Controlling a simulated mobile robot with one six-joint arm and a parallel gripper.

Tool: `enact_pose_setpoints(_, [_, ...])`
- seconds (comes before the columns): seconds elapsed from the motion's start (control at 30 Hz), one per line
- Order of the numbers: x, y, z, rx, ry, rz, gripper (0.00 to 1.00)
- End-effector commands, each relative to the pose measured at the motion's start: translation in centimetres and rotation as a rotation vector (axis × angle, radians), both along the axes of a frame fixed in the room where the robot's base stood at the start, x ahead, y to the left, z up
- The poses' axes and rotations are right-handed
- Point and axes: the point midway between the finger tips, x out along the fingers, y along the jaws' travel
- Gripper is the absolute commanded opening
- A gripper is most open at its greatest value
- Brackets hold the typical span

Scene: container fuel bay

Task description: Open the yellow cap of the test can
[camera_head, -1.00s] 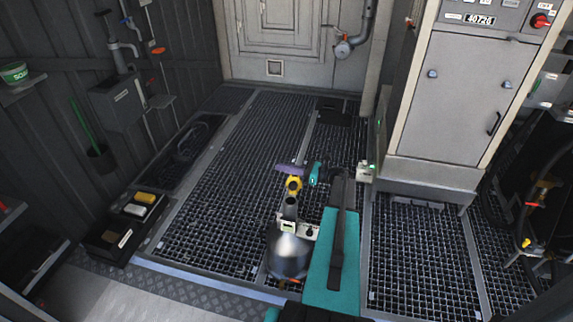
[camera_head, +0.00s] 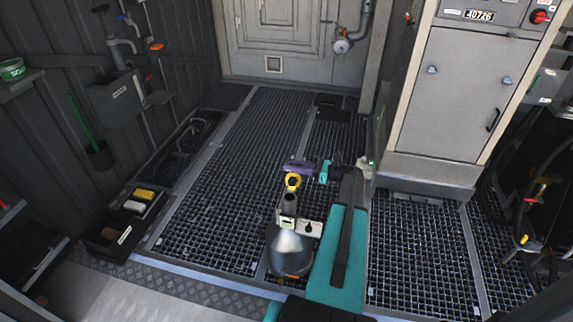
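The test can (camera_head: 287,254) is a silver, rounded vessel in the lower middle of the head view, with a neck (camera_head: 289,203) rising from it. The yellow cap (camera_head: 292,182) shows at the top of the neck as a yellow ring-like shape. Whether it is closed or lifted is too small to tell. My gripper (camera_head: 298,167), with a purple end, lies just beyond the cap in the picture. Contact between the two cannot be made out. Its fingers are too small to show whether they are open or shut. My teal arm runs along the right of the can.
A small pale box (camera_head: 308,228) with a dark knob sits beside the can's neck. A grey cabinet (camera_head: 455,95) stands at the right. A dark tray (camera_head: 112,230) with yellow and white blocks lies at the left. The grating floor (camera_head: 230,180) between is clear.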

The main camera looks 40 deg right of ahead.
Motion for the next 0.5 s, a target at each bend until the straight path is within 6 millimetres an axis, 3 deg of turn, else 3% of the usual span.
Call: enact_pose_setpoints(0.5, [-6.7, -4.1, 0.2, -0.001, 0.000, -0.003, 0.26])
